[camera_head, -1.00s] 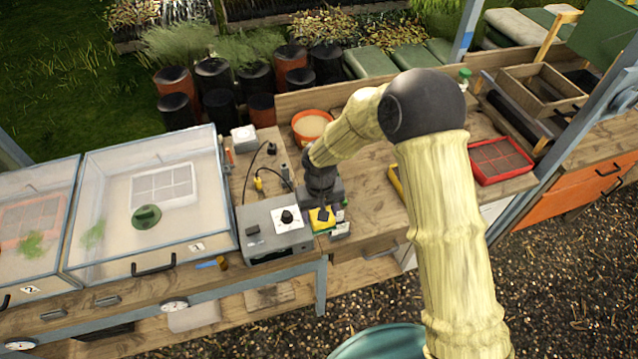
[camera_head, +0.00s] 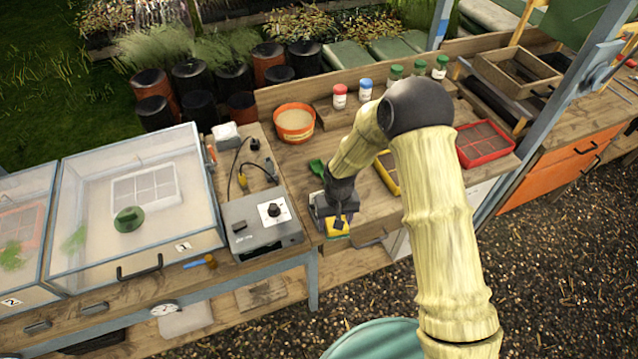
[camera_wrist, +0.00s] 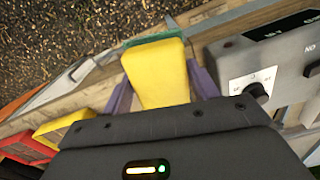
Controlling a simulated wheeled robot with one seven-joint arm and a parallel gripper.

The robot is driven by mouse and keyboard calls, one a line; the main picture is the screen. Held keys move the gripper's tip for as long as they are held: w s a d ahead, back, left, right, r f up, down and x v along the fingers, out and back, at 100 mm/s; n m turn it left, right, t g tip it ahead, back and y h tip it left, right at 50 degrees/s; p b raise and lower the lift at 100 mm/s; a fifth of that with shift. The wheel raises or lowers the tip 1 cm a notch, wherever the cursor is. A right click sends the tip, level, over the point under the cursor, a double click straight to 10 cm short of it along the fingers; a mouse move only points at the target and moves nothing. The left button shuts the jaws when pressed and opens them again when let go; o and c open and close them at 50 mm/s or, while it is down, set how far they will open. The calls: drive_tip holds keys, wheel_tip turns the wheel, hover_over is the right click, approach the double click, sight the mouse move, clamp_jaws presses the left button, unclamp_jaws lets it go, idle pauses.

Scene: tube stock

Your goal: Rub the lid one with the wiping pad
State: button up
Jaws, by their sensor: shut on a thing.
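Lid one (camera_head: 178,222) is the clear, grey-framed lid marked 1 at the left of the head view. It is closed over its box and has a round green vent (camera_head: 129,219) on top and a black front handle (camera_head: 139,267). The wiping pad, yellow with a green layer, is in my gripper (camera_head: 340,220), near the bench's front edge, right of the grey control box and well apart from the lid. In the wrist view the pad (camera_wrist: 158,75) sits between the purple fingers. The lid is not in the wrist view.
The grey control box (camera_head: 262,226) with a knob stands between my gripper and lid one, with cables behind it. An orange bowl (camera_head: 294,123), small jars (camera_head: 365,90) and a red tray (camera_head: 486,144) are on the bench. A second lid (camera_head: 22,235) is at far left.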

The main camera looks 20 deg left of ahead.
drive_tip(key=d+f+m+b, duration=0.6)
drive_tip(key=d+f+b, duration=0.1)
drive_tip(key=d+f, duration=1.8)
drive_tip(key=d, duration=0.2)
drive_tip(key=shift+s+d, duration=0.3)
drive_tip(key=shift+f, duration=0.1)
